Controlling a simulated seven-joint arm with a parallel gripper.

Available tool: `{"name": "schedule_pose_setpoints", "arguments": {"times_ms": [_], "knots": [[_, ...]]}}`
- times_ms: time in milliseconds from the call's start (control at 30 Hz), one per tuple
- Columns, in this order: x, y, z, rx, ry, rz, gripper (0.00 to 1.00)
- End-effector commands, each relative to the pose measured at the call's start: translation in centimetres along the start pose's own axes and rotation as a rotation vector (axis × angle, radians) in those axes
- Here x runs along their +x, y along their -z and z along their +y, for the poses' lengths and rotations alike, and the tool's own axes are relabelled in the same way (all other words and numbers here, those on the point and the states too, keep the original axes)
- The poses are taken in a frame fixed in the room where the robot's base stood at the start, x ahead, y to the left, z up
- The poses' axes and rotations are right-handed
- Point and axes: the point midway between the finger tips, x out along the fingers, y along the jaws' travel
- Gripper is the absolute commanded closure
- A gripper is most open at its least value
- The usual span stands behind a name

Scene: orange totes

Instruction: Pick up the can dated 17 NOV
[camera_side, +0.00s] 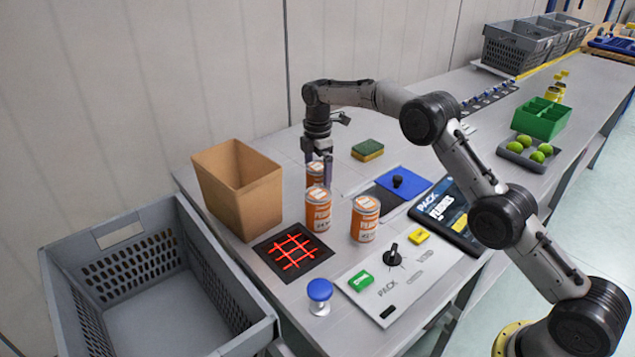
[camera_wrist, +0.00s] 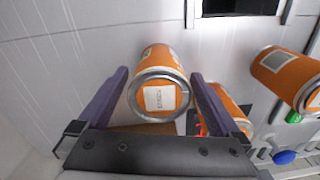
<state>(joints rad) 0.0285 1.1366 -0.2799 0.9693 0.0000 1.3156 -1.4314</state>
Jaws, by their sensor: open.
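Three orange cans with white labels and grey rims stand on the grey bench. The rear can (camera_side: 315,172) is at my gripper (camera_side: 318,176). In the wrist view this can (camera_wrist: 159,72) lies between the two open fingers of my gripper (camera_wrist: 160,76), with small gaps at its sides. Its end carries a white label with print too small to read. The front-left can (camera_side: 318,212) shows partly behind the right finger in the wrist view (camera_wrist: 228,108). The right can (camera_side: 364,222) is also upright and shows at the right in the wrist view (camera_wrist: 285,75). No date is legible.
A tan open box (camera_side: 238,190) stands left of the cans, with a grey crate (camera_side: 150,235) in front of it. A black pad with a red grid (camera_side: 293,252), a blue knob (camera_side: 320,290) and a control panel (camera_side: 410,275) lie nearer. A sponge (camera_side: 368,149) lies behind.

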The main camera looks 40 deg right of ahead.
Motion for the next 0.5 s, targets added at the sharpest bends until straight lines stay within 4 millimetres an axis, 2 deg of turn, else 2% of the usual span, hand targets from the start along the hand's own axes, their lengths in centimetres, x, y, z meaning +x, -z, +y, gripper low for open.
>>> {"name": "schedule_pose_setpoints", "arguments": {"times_ms": [100,200,500], "knots": [[1.9,0.1,0.0,0.0,0.003,0.0,0.0],[2.7,0.1,0.0,0.0,0.001,0.0,0.0],[3.1,0.1,0.0,0.0,0.0,0.0,0.02]]}}
